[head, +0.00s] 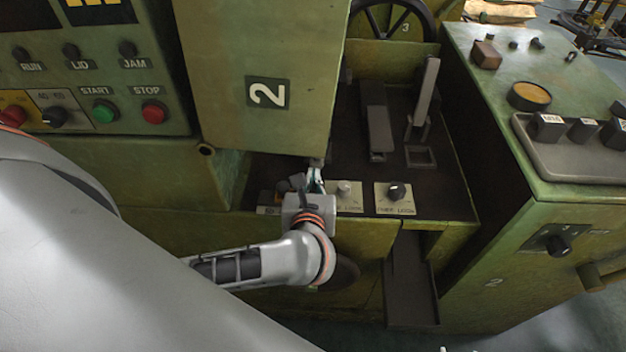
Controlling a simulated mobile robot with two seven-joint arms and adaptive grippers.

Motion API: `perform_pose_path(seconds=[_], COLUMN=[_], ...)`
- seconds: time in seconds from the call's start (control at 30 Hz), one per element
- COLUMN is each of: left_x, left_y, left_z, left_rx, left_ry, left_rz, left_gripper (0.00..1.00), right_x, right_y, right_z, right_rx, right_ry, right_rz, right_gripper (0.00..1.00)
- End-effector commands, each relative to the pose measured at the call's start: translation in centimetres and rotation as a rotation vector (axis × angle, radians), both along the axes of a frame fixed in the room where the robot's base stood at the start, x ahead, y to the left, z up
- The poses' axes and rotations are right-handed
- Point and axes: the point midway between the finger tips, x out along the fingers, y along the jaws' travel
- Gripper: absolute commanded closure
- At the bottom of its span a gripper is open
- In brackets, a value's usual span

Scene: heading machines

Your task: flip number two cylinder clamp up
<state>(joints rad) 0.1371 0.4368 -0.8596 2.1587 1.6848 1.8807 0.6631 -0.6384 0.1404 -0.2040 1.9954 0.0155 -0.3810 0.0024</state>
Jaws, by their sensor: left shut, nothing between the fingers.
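The green machine carries a plate with a sideways number 2 (268,92) on its raised front panel (312,60). On the dark deck to its right, one dark lever (378,122) lies low along the deck. A second grey lever (426,92) stands upright beside it over a square base. No label shows which of these is the cylinder clamp. My left gripper (316,176) is shut and empty, just under the panel's lower right corner and left of both levers. My arm hides part of the deck's front edge. My right gripper is not in view.
Two lock knobs, one light (344,189) and one black (397,191), sit at the deck's front, right of my left gripper. A control panel with START (104,111) and STOP (154,112) buttons is at left. A green console (560,110) stands at right.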

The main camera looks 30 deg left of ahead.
Motion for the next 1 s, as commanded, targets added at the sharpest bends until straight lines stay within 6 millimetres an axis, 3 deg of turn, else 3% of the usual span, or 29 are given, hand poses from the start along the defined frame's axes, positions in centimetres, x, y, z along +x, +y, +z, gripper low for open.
perform_pose_path(seconds=[0.23,0.53,1.0], left_x=[0.0,0.2,0.3], left_y=[0.0,0.1,0.1], left_z=[0.5,5.3,5.6], left_rx=[0.0,-0.002,0.0], left_ry=[-0.001,-0.005,-0.001], left_rz=[0.0,0.001,0.0], left_gripper=[1.0,1.0,1.0], right_x=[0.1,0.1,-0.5], right_y=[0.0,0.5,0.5], right_z=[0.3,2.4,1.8], right_rx=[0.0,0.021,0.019], right_ry=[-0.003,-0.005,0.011], right_rz=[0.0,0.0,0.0], right_gripper=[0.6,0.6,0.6])
